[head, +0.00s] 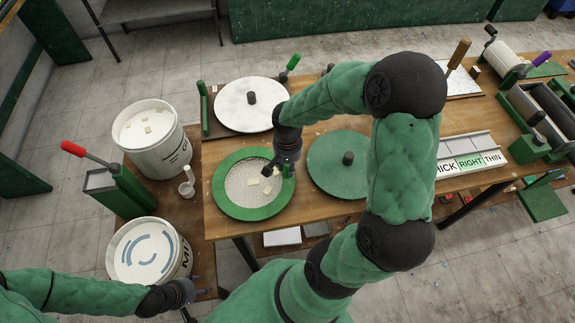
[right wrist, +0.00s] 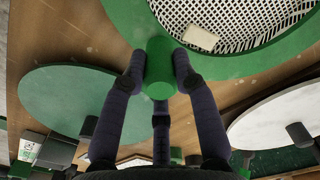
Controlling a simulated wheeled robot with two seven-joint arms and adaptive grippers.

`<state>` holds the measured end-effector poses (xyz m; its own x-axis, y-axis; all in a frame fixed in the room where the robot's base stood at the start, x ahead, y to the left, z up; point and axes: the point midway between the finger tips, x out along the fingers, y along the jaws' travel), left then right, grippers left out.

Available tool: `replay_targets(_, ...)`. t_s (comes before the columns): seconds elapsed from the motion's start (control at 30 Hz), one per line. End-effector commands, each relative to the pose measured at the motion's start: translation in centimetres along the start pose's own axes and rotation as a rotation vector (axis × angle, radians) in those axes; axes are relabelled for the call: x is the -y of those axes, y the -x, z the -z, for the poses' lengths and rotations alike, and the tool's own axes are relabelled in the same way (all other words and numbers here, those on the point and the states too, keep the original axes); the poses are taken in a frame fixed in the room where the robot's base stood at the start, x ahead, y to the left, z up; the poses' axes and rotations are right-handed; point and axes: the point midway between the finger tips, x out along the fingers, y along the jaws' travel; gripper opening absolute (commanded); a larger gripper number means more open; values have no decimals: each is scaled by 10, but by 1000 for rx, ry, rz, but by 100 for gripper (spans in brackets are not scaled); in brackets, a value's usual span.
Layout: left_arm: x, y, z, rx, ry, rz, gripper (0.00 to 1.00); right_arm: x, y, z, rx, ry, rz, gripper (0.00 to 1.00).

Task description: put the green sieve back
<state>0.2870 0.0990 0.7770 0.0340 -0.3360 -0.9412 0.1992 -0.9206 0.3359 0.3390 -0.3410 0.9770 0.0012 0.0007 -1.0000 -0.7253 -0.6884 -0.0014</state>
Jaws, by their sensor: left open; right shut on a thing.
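The green sieve (head: 250,213) is a round green ring with pale mesh, at the left end of the wooden table in the head view. A few cream pieces (head: 253,181) lie on its mesh. In the right wrist view its rim (right wrist: 235,66) fills the top. My right gripper (head: 284,168) is shut on the sieve's green handle (right wrist: 160,62), with fingers on both sides of it. I cannot tell whether the sieve touches the table. My left gripper (head: 192,293) is open and empty, low at the left, near the lower white bucket.
A green disc (head: 328,160) lies right of the sieve and a white disc (head: 240,103) behind it, both with dark knobs. Two white buckets, upper (head: 160,155) and lower (head: 183,262), stand left. A labelled tray (head: 470,160) is at right. My right arm hides part of the table.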

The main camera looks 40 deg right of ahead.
Motion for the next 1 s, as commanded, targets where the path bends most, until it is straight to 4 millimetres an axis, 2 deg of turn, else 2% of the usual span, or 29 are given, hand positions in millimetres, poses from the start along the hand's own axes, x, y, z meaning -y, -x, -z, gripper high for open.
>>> replay_targets(0.1, 1, -2, 0, 0, 0, 0, 51, 0, -2, 0, -1, 0, 1, 0)
replay_targets(0.13, 1, -2, 0, 0, 0, 0, 51, 0, -2, 0, 0, 0, 0, 32)
replay_targets(0.2, 0, -2, 0, 0, 0, 0, 51, 0, -1, 0, 0, 0, 0, 52)
replay_targets(0.53, 0, -1, 0, 0, 0, 0, 51, 0, -1, 0, 0, 0, 0, 53)
replay_targets(0.67, -1, 2, 0, 0, 0, 0, 51, 0, 6, 1, -2, 0, 1, 53)
replay_targets(0.77, -2, 5, 0, 0, 0, 0, 51, 1, 19, 1, -4, 0, 1, 53)
replay_targets(1.0, -5, 14, 0, 0, 0, 0, 51, 1, 68, 1, -5, 0, 2, 53)
